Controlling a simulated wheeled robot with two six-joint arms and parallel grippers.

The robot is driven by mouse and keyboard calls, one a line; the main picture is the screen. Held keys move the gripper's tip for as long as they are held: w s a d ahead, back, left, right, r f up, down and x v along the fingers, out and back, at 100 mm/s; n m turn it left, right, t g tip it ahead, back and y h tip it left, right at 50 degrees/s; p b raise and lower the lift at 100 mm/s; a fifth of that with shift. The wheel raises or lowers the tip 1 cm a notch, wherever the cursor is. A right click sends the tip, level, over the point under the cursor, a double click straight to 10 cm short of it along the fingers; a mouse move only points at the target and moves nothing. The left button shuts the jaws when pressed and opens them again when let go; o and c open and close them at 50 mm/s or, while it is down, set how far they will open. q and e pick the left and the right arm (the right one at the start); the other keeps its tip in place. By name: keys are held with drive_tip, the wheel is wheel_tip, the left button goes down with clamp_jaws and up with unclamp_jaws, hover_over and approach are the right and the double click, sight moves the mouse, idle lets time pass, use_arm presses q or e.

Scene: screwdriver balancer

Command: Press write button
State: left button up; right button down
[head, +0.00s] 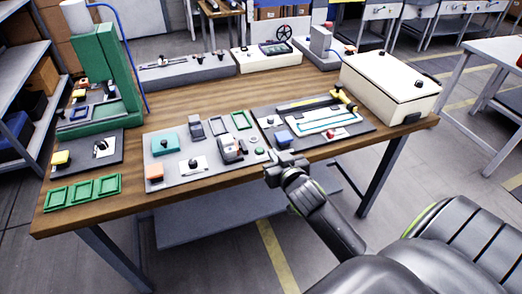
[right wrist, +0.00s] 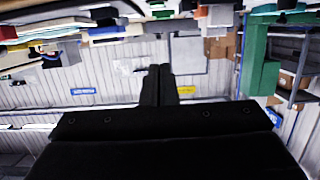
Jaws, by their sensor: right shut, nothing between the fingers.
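My right gripper (head: 284,158) is shut and empty at the front edge of the wooden table, beside the grey board (head: 180,172) and the dark board (head: 325,143). Its shut fingers also show in the right wrist view (right wrist: 157,85). The grey board carries a small green round button (head: 259,152), a teal block (head: 165,143) and an orange block (head: 154,173). A blue block (head: 282,137) and a small red part (head: 328,135) are on the dark board near the gripper. No label is readable, so I cannot tell which part is the write button. My left gripper is out of view.
A green stand (head: 117,75) rises at the table's left. Green trays (head: 83,190) lie at its front left corner. A cream box (head: 391,84) stands at the right end. Grey fixtures (head: 187,71) line the back. Bare wood (head: 195,100) lies between the rows.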

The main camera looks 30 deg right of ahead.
drive_tip(key=p, duration=0.1)
hover_over(261, 152)
drive_tip(key=s, duration=0.1)
wheel_tip(261, 152, down, 3)
drive_tip(key=shift+a+r, duration=0.15)
drive_tip(key=shift+r, duration=0.05)
wheel_tip(261, 152, down, 3)
drive_tip(key=shift+s+r, duration=0.1)
drive_tip(key=shift+r, duration=0.05)
drive_tip(key=shift+f, duration=0.6)
drive_tip(key=shift+s+f+b, duration=0.1)
drive_tip(key=shift+f+b, duration=0.8)
drive_tip(key=shift+b, duration=0.15)
drive_tip(key=shift+s, duration=0.1)
drive_tip(key=r+p, duration=0.2)
drive_tip(key=r, duration=0.1)
drive_tip(key=r+p, duration=0.1)
drive_tip(key=p, duration=0.1)
drive_tip(key=shift+w+r, duration=0.2)
drive_tip(key=shift+w, duration=0.05)
drive_tip(key=b+v, duration=0.1)
drive_tip(key=v, duration=0.9)
drive_tip(key=shift+r, duration=0.15)
